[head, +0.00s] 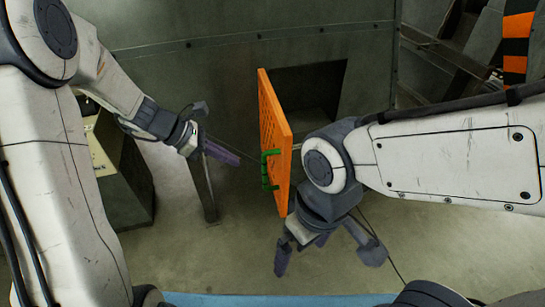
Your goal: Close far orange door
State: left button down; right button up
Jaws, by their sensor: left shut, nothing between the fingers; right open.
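The orange door (272,117) stands swung out from a dark square opening (310,92) in a grey-green metal wall. It is seen nearly edge-on and has a green handle (266,170) on its left face. My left gripper (236,160) is shut and empty, to the left of the door and apart from it in the picture. My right gripper (325,262) is open and empty, pointing down below and to the right of the door. My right arm hides the door's lower right part and some of the opening.
A dark box-shaped unit with a pale panel (100,157) stands at the left behind my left arm. A metal post (205,190) stands on the floor left of the door. Dark machinery and an orange-and-black striped part (517,40) are at the upper right. Bare floor (180,240) shows at lower left.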

pick_arm(q)
jog(key=p, duration=0.1)
send_near(283, 175)
notch_tip(283, 175, down, 3)
jog(key=d+p, duration=0.1)
jog(key=d, duration=0.2)
jog(key=shift+w+d+f+p, duration=0.15)
jog(key=shift+f+p, duration=0.1)
jog(key=shift+p, duration=0.15)
jog(key=shift+w+d+f, duration=0.1)
jog(key=shift+w+d, duration=0.05)
jog(key=shift+d, duration=0.2)
jog(key=shift+d, duration=0.15)
